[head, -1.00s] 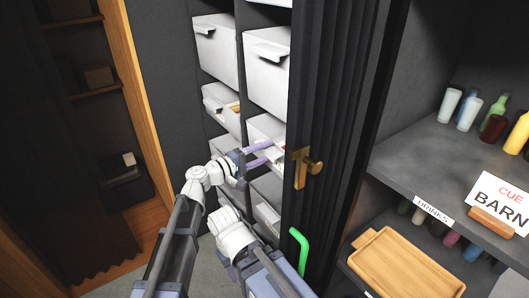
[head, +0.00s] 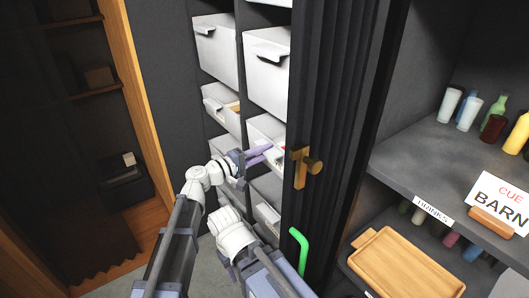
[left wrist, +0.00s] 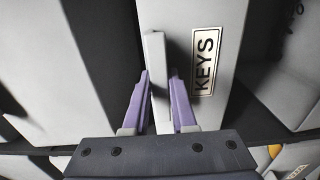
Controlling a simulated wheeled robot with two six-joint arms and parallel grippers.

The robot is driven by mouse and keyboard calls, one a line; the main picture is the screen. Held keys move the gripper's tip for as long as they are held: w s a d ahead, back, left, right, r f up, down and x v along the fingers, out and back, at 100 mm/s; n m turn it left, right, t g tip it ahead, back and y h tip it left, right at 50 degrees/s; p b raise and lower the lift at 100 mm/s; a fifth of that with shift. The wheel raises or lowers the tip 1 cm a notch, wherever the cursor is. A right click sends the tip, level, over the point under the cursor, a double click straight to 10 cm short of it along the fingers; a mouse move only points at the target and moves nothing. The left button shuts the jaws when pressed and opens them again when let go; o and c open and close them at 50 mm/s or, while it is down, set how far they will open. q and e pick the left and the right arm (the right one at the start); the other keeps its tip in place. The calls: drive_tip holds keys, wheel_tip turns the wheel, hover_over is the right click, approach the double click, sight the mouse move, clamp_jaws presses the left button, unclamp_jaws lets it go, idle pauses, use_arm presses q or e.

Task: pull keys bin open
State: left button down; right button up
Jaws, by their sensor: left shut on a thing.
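The keys bin is a pale grey bin in the shelf column, partly hidden by the dark curtain in the head view (head: 263,128). In the left wrist view its front with the KEYS label (left wrist: 204,62) fills the middle, and its handle (left wrist: 153,58) stands out from that front. My left gripper (head: 262,153) has its purple fingers at the bin's front. In the left wrist view the gripper (left wrist: 159,82) is shut on the handle, one finger on each side. My right gripper does not show.
Other pale bins (head: 216,48) stand above, beside and below. A black pleated curtain (head: 337,110) with a brass handle (head: 304,167) hangs close to the right of my gripper. Shelves with bottles (head: 493,125) and a wooden tray (head: 405,265) lie further right.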

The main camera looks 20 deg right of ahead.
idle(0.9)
use_arm(q)
drive_tip(key=v, duration=2.2)
drive_tip(key=c, duration=0.7)
unclamp_jaws()
drive_tip(key=shift+r, duration=0.1)
drive_tip(key=shift+a, duration=0.1)
drive_tip(key=v, duration=0.7)
drive_tip(key=shift+s+a, duration=0.15)
drive_tip(key=shift+a, duration=0.2)
